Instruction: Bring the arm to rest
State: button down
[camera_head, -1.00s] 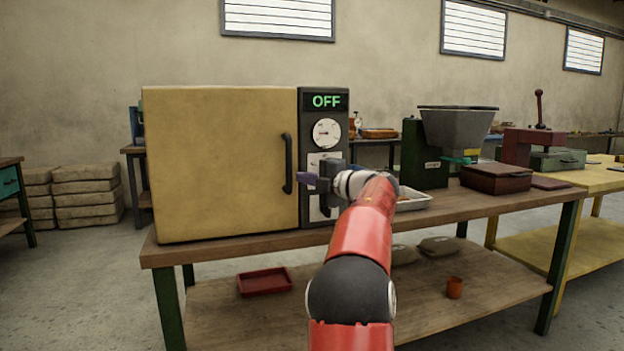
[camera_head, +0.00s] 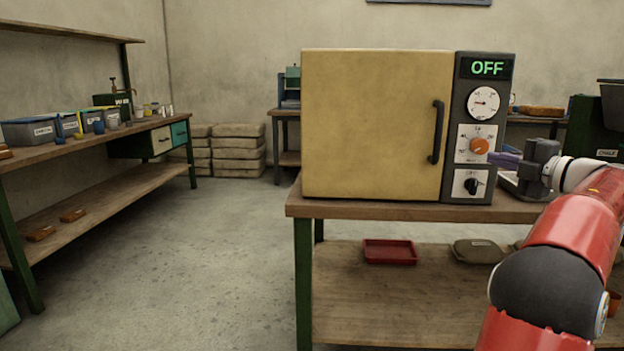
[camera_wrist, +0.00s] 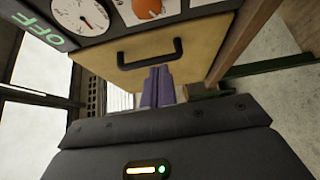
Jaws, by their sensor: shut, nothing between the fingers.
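My gripper (camera_head: 497,158) is at the right in the head view, in front of the oven's control panel. Its purple fingers (camera_wrist: 158,87) are together and empty in the wrist view. My red arm reaches up from the lower right. The yellow oven (camera_head: 375,125) stands on a wooden bench with its door shut. Its dark handle (camera_head: 437,132) is left of the gripper and apart from it in the head view; the handle (camera_wrist: 150,52) also shows beyond the fingers in the wrist view. The panel display (camera_head: 487,68) reads OFF.
The oven's bench (camera_head: 400,208) has a lower shelf with a red tray (camera_head: 390,252) and a sack (camera_head: 478,251). A workbench (camera_head: 90,145) with several bins stands at the left. Stacked sacks (camera_head: 237,150) lie by the back wall. The floor between the benches is clear.

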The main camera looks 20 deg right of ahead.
jog(key=w+a+r+m+t+h, duration=0.35)
jog(key=a+r+m+h, duration=0.2)
jog(key=r, duration=0.25)
jog(key=s+a+f+m+g+h, duration=0.25)
jog(key=a+m+h, duration=0.45)
jog(key=m, duration=0.4)
jog(key=s+a+f+m+g+y, duration=0.1)
jog(key=s+a+f+g+y, duration=0.2)
jog(key=s+a+f, duration=0.4)
jog(key=s+a+f+m+g+y, duration=0.1)
jog(key=s+a+f+g+y, duration=0.2)
jog(key=a+f, duration=1.1)
jog(key=s+a+f+m+g+y, duration=0.1)
jog(key=s+a+f+g+y, duration=0.2)
jog(key=s+a+f+g, duration=0.4)
jog(key=s+a+f, duration=0.4)
jog(key=s, duration=0.1)
jog(key=shift+m, duration=0.35)
